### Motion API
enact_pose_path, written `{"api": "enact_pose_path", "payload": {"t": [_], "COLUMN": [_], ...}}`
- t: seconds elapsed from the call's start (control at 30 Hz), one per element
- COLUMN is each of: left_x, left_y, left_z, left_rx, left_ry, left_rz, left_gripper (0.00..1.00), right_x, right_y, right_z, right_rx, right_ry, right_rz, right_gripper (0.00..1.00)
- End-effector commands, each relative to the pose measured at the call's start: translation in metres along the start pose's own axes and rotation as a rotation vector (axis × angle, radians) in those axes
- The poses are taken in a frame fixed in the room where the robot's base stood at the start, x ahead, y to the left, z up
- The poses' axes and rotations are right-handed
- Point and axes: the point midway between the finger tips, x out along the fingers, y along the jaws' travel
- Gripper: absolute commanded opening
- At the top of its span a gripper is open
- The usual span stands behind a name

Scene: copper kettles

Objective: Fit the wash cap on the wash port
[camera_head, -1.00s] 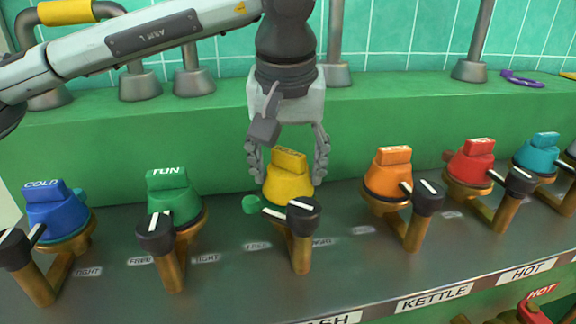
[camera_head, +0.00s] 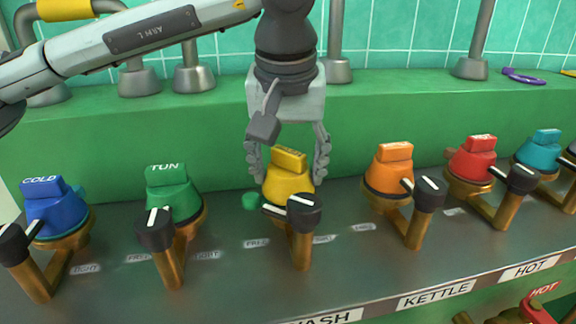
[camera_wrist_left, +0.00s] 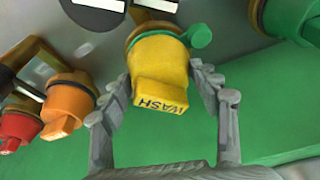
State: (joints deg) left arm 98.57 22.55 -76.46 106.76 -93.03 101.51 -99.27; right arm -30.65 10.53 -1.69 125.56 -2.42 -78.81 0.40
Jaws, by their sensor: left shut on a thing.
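The yellow wash cap (camera_head: 288,183) is between the fingers of my left gripper (camera_head: 287,165), which is shut on it from above. In the left wrist view the cap (camera_wrist_left: 160,68) shows its WASH lettering, with a gripper finger on each side (camera_wrist_left: 165,115). The cap is right over the brass wash port (camera_head: 301,252); I cannot tell whether it is fully seated. A black-knobbed lever (camera_head: 304,213) partly hides the cap's lower front. A green tab (camera_head: 251,201) sticks out to the left of the cap. My right gripper is not in view.
Green (camera_head: 172,192) and blue (camera_head: 52,207) caps stand to the left. Orange (camera_head: 389,170), red (camera_head: 473,160) and teal (camera_head: 540,151) caps stand to the right, with levers in front. A green ledge (camera_head: 400,125) with pipes runs behind.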

Motion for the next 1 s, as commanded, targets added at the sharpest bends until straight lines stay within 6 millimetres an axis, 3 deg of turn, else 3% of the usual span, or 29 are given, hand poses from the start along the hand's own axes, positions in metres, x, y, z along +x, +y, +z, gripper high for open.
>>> {"api": "enact_pose_path", "payload": {"t": [0.37, 0.4, 0.57, 0.87, 1.0], "left_x": [0.008, 0.007, 0.007, 0.007, -0.002], "left_y": [0.000, 0.000, 0.000, 0.000, 0.001], "left_z": [0.002, 0.002, 0.002, 0.002, 0.002], "left_rx": [0.000, 0.000, 0.000, 0.000, 0.000], "left_ry": [0.001, 0.001, 0.000, -0.001, 0.001], "left_rz": [0.001, 0.001, 0.000, 0.000, 0.001], "left_gripper": [0.32, 0.65, 0.85, 0.86, 0.86], "right_x": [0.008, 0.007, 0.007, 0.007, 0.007], "right_y": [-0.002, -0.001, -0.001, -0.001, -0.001], "right_z": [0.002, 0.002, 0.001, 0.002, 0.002], "right_rx": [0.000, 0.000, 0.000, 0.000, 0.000], "right_ry": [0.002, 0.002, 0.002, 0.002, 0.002], "right_rz": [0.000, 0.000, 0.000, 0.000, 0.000], "right_gripper": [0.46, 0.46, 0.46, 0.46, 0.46]}}
